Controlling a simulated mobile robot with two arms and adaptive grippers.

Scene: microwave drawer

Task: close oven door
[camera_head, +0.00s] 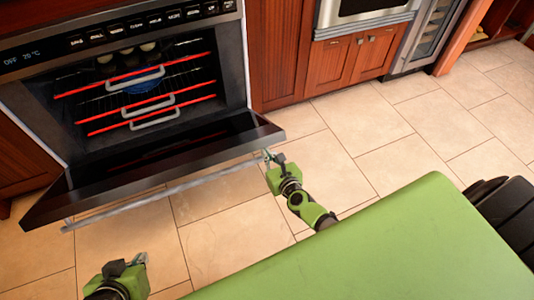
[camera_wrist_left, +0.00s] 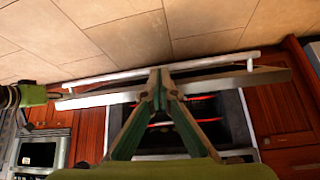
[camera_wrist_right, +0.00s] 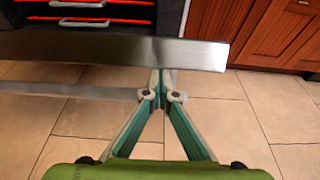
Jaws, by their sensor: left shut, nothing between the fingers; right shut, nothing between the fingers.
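The oven door (camera_head: 150,165) is open, folded down and tilted outward from the oven (camera_head: 150,75). Its long bar handle (camera_head: 160,195) runs along the outer side. My right gripper (camera_head: 266,157) is shut and empty at the door's right corner, close to the handle's end; I cannot tell whether it touches. In the right wrist view its fingertips (camera_wrist_right: 160,78) overlap the door's metal edge (camera_wrist_right: 190,53). My left gripper (camera_head: 141,259) is shut and empty, apart from the door on its near side. In the left wrist view the door edge (camera_wrist_left: 110,99) lies beyond its fingertips (camera_wrist_left: 162,75).
Oven racks with red-edged fronts (camera_head: 145,100) sit inside the cavity, with a blue item (camera_head: 140,85) among them. Red-brown cabinets (camera_head: 335,65) and another appliance (camera_head: 365,12) stand to the right. Tiled floor (camera_head: 400,130) is clear there.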

